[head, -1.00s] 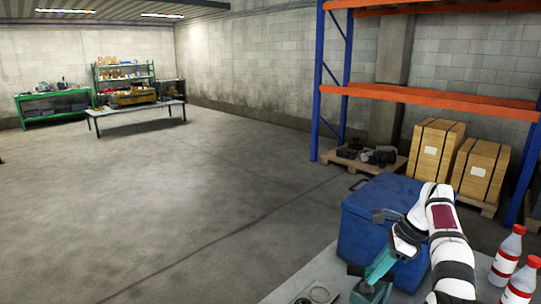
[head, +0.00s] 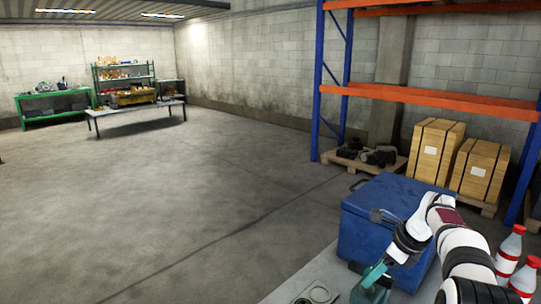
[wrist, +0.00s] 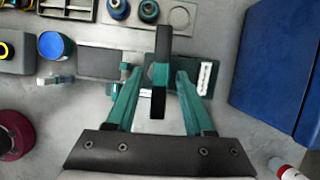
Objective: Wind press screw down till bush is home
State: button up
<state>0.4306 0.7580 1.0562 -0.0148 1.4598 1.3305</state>
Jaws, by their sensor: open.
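The wrist view looks down on a small teal press (wrist: 205,60) on the bench. A long black bar (wrist: 163,40) stands out over it, which I take to be the press screw's handle. My gripper (wrist: 157,76) is open, with one teal finger on each side of the bar's near part. I cannot tell whether either finger touches it. The bush and the screw's lower end are hidden or too small to tell. In the head view my gripper (head: 372,282) is low at the bottom edge, in front of the blue box, and the press is mostly hidden.
The blue box (head: 385,222) stands right of the press, also in the wrist view (wrist: 288,65). Red-capped bottles (head: 508,252) stand at the right. Left of the press are a blue-topped can (wrist: 55,46), a maroon ring (wrist: 14,135) and a dark tray (wrist: 68,8).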

jog(key=shift+r, duration=2.75)
